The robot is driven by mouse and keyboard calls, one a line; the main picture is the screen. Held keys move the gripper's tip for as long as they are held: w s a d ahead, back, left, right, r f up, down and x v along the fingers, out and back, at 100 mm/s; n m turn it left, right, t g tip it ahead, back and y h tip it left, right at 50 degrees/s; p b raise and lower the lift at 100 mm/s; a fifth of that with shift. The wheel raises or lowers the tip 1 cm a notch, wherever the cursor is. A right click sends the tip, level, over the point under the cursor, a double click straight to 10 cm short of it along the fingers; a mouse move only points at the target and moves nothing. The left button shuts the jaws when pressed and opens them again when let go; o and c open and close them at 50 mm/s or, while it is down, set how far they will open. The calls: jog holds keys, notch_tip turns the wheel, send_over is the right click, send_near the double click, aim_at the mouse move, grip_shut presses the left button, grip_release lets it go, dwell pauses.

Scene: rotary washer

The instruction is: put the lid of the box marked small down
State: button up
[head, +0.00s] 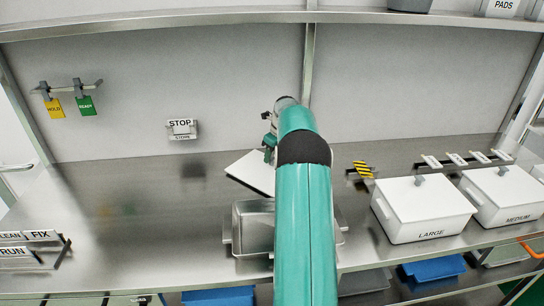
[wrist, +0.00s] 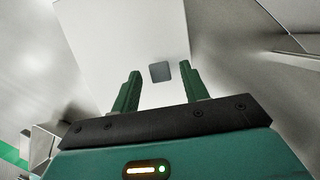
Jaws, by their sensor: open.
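A white lid-like panel (head: 248,172) shows above the counter at the middle, partly hidden by my arm. In the wrist view the white panel (wrist: 120,40) fills the upper middle, with a small grey square knob (wrist: 160,72) on it. My gripper (wrist: 160,84) is open, with one green finger on each side of the knob and clear gaps to it. In the head view my gripper (head: 270,148) is just above the panel's far part. I cannot tell whether the panel rests on the counter. No box marked small is readable; my arm hides part of the middle.
A metal tray (head: 240,247) stands in front of the panel, partly behind my arm. White lidded boxes marked large (head: 425,226) and medium (head: 508,208) stand at the right. A striped yellow-black block (head: 363,169) is nearby. The left counter is mostly clear.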

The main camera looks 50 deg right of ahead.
jog(key=v, duration=1.1)
jog(key=s+a+r+n, duration=0.1)
jog(key=a+r+n, duration=0.35)
jog(key=a, duration=0.55)
jog(key=s+a+r+n, duration=0.1)
jog(key=a+r+n, duration=0.4)
jog(key=a, duration=0.5)
jog(key=s+a+r+n, duration=0.1)
jog(key=a+r+n, duration=0.2)
jog(key=a+n, duration=0.5)
jog(key=s+a+f+n+t, duration=0.1)
jog(key=s+a+n, duration=0.35)
jog(key=a, duration=0.35)
jog(key=s+a+n+t, duration=0.1)
jog(key=s+a+n, duration=0.2)
jog(key=s+a, duration=0.3)
jog(key=s+a+f+n, duration=0.6)
jog(key=s+a+n, duration=0.3)
jog(key=s+n, duration=0.1)
jog(key=shift+s+a+f+t, duration=0.25)
jog(key=shift+a+f+t, duration=0.05)
jog(key=shift+f, duration=0.1)
